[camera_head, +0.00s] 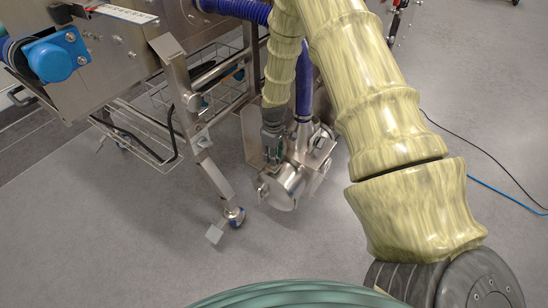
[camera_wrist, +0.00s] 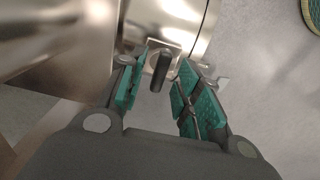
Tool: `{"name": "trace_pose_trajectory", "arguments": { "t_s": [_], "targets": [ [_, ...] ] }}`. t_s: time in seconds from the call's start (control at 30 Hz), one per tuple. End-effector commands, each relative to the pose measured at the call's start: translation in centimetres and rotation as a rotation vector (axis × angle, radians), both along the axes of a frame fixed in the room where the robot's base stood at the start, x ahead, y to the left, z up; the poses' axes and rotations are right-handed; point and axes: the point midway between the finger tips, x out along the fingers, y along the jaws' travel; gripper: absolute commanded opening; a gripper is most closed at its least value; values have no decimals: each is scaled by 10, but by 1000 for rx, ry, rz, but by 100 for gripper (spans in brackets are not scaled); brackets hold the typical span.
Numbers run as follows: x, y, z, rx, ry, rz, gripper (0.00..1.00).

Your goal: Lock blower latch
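The blower (camera_head: 287,188) is a shiny metal drum on the floor beside the machine leg, with a blue hose running up from it. My gripper (camera_head: 272,150) reaches down to its near upper side, and my arm hides part of it. In the wrist view the blower's metal body (camera_wrist: 170,22) fills the top. A small dark latch handle (camera_wrist: 160,70) sticks out from a bracket on it. My gripper (camera_wrist: 160,88) is open, with its green-padded fingers on either side of the handle. Gaps show on both sides, so the handle is not gripped.
A steel machine frame with a leg (camera_head: 205,160) stands left of the blower, with a wire basket (camera_head: 140,135) behind it. A blue motor cap (camera_head: 57,55) is at the upper left. A cable (camera_head: 490,165) lies on the right floor. The floor in front is clear.

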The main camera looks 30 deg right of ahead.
Motion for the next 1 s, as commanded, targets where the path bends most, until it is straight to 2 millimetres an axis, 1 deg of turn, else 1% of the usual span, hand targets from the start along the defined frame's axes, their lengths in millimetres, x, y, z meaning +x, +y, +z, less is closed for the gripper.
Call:
{"name": "trace_pose_trajectory", "arguments": {
  "t_s": [0.1, 0.4, 0.47, 0.5, 0.6, 1.0],
  "targets": [
    [0, 0, -6, 0, 1, 0, 34],
    [0, 0, -7, 0, 0, -1, 34],
    [0, 0, -7, 0, 0, -1, 25],
    [-1, 0, -7, 0, 0, -1, 18],
    [-1, 0, -7, 0, 0, -1, 0],
    [0, -1, -6, -1, 0, -34, 0]
  ]
}}
